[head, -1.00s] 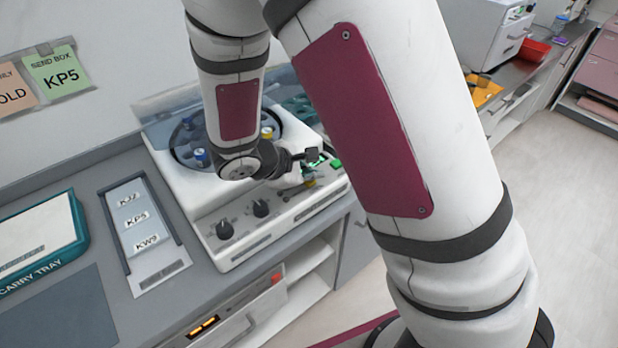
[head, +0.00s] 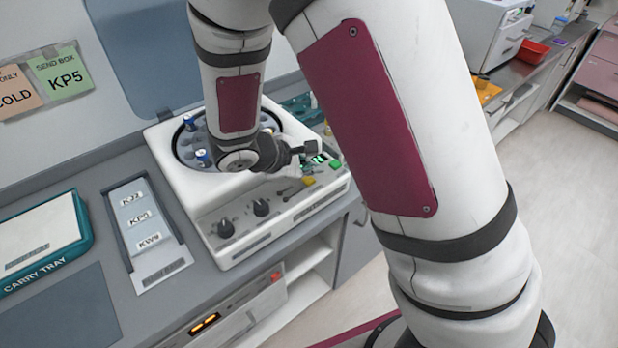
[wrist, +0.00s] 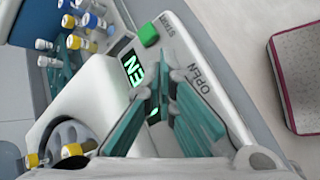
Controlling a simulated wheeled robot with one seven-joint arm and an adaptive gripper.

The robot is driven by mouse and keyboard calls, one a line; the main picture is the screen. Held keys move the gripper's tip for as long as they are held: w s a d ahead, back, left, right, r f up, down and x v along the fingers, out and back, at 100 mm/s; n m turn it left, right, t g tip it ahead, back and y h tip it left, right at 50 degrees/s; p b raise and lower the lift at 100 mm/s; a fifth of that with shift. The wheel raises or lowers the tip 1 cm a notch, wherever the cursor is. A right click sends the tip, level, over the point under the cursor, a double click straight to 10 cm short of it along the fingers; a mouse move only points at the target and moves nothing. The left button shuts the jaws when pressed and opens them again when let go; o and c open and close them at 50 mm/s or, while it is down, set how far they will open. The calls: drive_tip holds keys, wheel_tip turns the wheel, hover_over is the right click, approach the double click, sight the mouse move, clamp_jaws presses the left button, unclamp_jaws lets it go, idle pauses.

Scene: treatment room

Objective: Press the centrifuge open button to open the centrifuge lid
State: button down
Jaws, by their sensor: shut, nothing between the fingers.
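The white centrifuge (head: 185,180) stands on the counter. Its bluish see-through lid (head: 150,50) is raised upright behind it, and the rotor with blue-capped tubes is exposed. My gripper (head: 307,148) is shut and empty, over the right part of the front panel. In the wrist view, its teal fingers (wrist: 166,95) are beside the OPEN label (wrist: 200,80). A yellow button (head: 309,181) shows below the gripper in the head view; the fingers hide that spot in the wrist view. A green START button (wrist: 148,34) is further along. The lit display (wrist: 133,68) shows "EN", partly covered.
A label holder (head: 150,235) with several name tags and a teal carry tray (head: 78,240) lie left of the centrifuge. Open shelves (head: 315,270) are below the counter. A red bin (head: 532,50) stands far right.

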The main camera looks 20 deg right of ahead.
sight(312, 181)
drive_tip(key=shift+r+p, duration=1.35)
drive_tip(key=shift+r, duration=1.15)
drive_tip(key=s+d+r+m+g+y, duration=0.1)
drive_tip(key=s+d+r+m+y, duration=0.3)
drive_tip(key=s+r+m, duration=0.65)
drive_tip(key=s+a+r+m+t+y, duration=0.2)
drive_tip(key=s+a+r+m+y, duration=0.1)
drive_tip(key=s+r, duration=0.8)
drive_tip(key=shift+s+a+t+y, duration=0.4)
drive_tip(key=shift+s+a+y, duration=0.15)
drive_tip(key=shift+s+y, duration=0.25)
idle(0.6)
